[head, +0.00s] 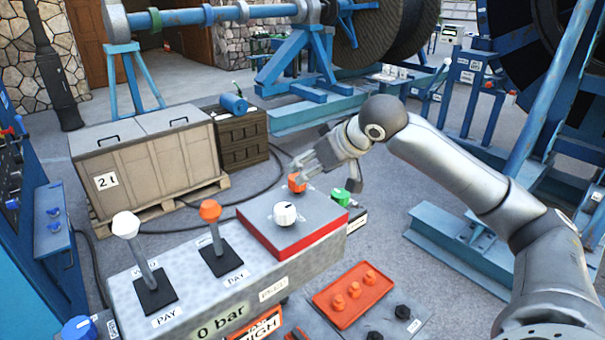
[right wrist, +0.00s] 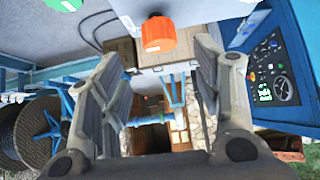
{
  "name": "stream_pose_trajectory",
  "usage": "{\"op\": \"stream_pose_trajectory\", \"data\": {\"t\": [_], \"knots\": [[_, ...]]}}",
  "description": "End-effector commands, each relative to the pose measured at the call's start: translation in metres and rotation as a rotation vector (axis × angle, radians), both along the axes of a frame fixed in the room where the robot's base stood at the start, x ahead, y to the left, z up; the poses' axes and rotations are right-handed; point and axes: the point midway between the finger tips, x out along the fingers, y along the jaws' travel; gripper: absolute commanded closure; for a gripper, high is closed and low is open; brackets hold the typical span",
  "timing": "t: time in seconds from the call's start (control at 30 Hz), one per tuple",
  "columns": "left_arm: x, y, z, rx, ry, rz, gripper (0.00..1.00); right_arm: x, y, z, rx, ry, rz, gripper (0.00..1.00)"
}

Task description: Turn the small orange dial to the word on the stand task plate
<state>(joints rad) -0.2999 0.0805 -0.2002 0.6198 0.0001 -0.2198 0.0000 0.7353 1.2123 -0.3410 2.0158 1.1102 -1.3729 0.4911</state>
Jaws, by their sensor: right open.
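The small orange dial (head: 297,182) is at the far edge of the grey-topped red box, with a small pale mark on its side. My right gripper (head: 308,164) is just above and behind it in the head view, fingers spread and empty. In the right wrist view the orange dial (right wrist: 159,34) lies at the top, between the open fingers and apart from them. A white plate beside it there is too small to read. I cannot tell which plate is the stand task plate. My left gripper is not in view.
A white dial (head: 285,213) with a black pointer sits on the red box (head: 300,238). A green knob (head: 340,197) is at the right. White (head: 126,225) and orange (head: 210,211) levers stand at front left. A wooden crate (head: 150,165) is behind.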

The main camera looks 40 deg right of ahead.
Motion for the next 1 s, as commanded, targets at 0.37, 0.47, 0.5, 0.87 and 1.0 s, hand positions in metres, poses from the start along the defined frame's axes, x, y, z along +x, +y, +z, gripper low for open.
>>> {"op": "stream_pose_trajectory", "data": {"t": [0.37, 0.47, 0.5, 0.87, 1.0], "knots": [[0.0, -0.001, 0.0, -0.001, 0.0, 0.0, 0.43, -0.028, -0.002, 0.028, 0.001, 0.002, -0.001, 0.41], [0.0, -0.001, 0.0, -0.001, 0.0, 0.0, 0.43, -0.029, -0.002, 0.028, 0.001, 0.002, -0.001, 0.41], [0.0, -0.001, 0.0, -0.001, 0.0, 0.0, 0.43, -0.029, -0.002, 0.028, 0.001, 0.002, 0.0, 0.41], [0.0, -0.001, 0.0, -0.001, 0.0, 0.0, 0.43, -0.028, -0.002, 0.028, 0.001, 0.001, -0.001, 0.41], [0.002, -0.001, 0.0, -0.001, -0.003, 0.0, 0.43, -0.028, -0.002, 0.028, 0.001, 0.001, -0.001, 0.41]]}}
